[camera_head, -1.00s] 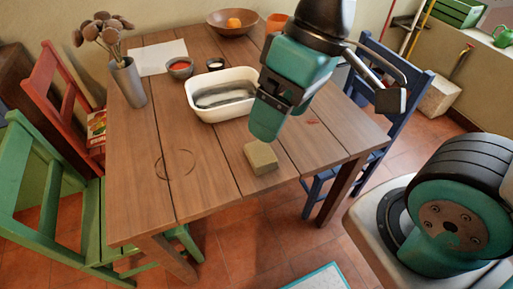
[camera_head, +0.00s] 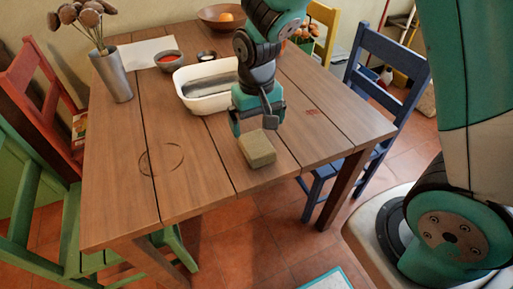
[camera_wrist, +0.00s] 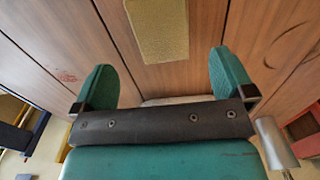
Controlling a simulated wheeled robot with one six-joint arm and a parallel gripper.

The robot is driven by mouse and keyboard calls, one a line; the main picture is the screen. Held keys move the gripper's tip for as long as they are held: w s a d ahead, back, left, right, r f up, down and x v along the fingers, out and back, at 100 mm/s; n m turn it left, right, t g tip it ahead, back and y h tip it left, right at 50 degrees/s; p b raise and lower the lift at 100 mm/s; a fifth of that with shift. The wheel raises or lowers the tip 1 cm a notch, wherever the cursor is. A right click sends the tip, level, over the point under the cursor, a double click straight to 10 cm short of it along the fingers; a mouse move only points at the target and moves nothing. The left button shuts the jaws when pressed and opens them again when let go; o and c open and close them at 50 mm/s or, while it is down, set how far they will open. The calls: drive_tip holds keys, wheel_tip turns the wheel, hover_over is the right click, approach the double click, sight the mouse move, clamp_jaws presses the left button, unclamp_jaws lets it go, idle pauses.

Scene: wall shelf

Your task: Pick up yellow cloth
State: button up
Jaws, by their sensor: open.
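The yellow cloth (camera_head: 257,149) looks like a small tan-yellow block near the front edge of the wooden table. My gripper (camera_head: 256,122) is just behind and above it in the head view, fingers pointing down. In the wrist view the cloth (camera_wrist: 159,28) lies at the top middle, ahead of the gap between my two teal fingers (camera_wrist: 161,83). The fingers are spread wide with nothing between them. The cloth's far end is cut off by the wrist view's top edge.
A white basin (camera_head: 206,101) with something grey in it stands behind my gripper. Small bowls (camera_head: 168,61), a metal vase (camera_head: 112,76) and a wooden bowl (camera_head: 222,17) are further back. The table's (camera_head: 200,170) front left is clear. A blue chair (camera_head: 375,100) stands at the right.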

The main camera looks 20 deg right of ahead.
sight(256, 142)
wheel_tip(256, 142, down, 7)
drive_tip(key=shift+f, duration=0.15)
drive_tip(key=c, duration=1)
wheel_tip(256, 142, up, 20)
drive_tip(key=p, duration=0.2)
